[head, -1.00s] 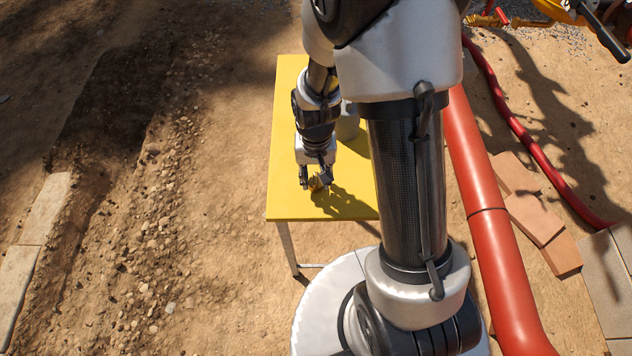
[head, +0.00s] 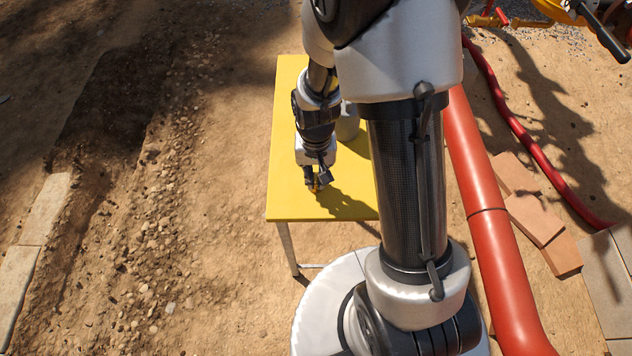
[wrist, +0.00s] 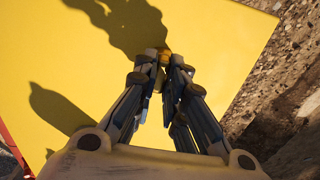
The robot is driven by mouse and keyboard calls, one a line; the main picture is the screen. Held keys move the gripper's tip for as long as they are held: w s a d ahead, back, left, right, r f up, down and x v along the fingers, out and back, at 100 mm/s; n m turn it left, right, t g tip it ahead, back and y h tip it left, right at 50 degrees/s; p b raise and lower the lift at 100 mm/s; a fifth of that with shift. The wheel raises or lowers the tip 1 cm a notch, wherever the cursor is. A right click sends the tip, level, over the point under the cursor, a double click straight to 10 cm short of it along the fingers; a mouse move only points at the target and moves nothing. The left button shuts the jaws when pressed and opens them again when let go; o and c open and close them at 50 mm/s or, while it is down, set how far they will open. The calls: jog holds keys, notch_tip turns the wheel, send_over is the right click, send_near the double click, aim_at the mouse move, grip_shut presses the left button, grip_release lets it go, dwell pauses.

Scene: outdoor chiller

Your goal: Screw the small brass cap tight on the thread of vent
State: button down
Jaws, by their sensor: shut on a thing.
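My gripper (head: 317,184) points down over the near part of the yellow table (head: 290,205). In the wrist view my gripper's fingertips (wrist: 164,60) are close together with a small brass-coloured piece, the brass cap (wrist: 165,54), between them. The cap is mostly covered by the fingers. In the head view only a speck of brass colour shows at the tips. The vent's thread cannot be made out; the fingers hide what is under the cap, so I cannot tell whether the cap sits on it.
A grey rounded object (head: 347,124) stands on the table behind my wrist, partly hidden by my arm. A thick red pipe (head: 478,180) runs along the right, with loose bricks (head: 530,212) beyond it. The table's left side is bare.

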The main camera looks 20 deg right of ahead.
aim_at(316, 178)
jog(key=shift+r+p, duration=2.9)
jog(key=shift+r, duration=0.7)
jog(key=shift+f, duration=0.1)
jog(key=c, duration=2.2)
grip_release()
jog(key=shift+c, duration=0.2)
grip_shut()
